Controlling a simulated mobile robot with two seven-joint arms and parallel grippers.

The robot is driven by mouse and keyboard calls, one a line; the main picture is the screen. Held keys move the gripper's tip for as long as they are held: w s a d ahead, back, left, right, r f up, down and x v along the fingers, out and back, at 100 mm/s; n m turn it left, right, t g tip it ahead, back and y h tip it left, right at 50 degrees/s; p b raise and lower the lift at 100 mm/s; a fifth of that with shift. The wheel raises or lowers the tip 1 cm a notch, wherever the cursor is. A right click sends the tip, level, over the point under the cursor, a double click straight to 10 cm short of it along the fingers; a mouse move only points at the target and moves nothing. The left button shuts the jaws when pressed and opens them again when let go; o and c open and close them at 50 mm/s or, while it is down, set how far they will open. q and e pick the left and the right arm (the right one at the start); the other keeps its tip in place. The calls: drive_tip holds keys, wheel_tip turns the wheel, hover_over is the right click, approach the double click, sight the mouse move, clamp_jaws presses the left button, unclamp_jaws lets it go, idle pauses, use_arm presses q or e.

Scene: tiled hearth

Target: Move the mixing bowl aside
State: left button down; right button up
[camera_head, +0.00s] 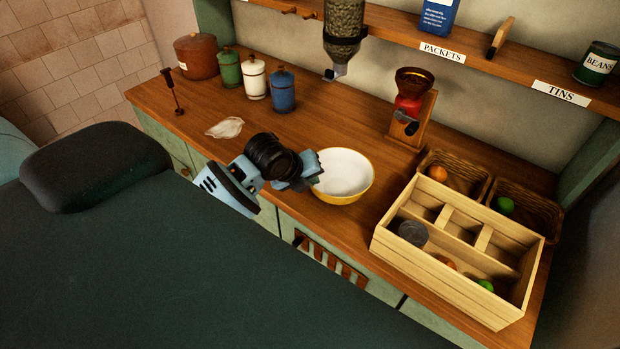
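The mixing bowl (343,178), white inside and yellow outside, sits upright on the wooden counter (300,125) near its front edge. My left gripper (314,170) is at the bowl's left rim, coming in from the left. Its fingers overlap the rim in the picture, and I cannot tell whether they touch or grip it. The left part of the rim is partly hidden behind the gripper. My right gripper is not in view.
A wooden divided crate (384,243) holding a tin stands right of the bowl, with wicker baskets (530,205) behind it. A red grinder (410,105) stands behind the bowl. A crumpled pale bag (225,128) lies left.

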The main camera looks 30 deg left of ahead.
use_arm(q)
drive_tip(key=shift+f, duration=0.15)
drive_tip(key=c, duration=1.7)
unclamp_jaws()
drive_tip(key=shift+s+r, duration=0.15)
drive_tip(key=shift+r, duration=0.15)
drive_tip(key=v, duration=1.1)
drive_tip(key=shift+s+r, duration=0.2)
drive_tip(key=shift+r, duration=0.05)
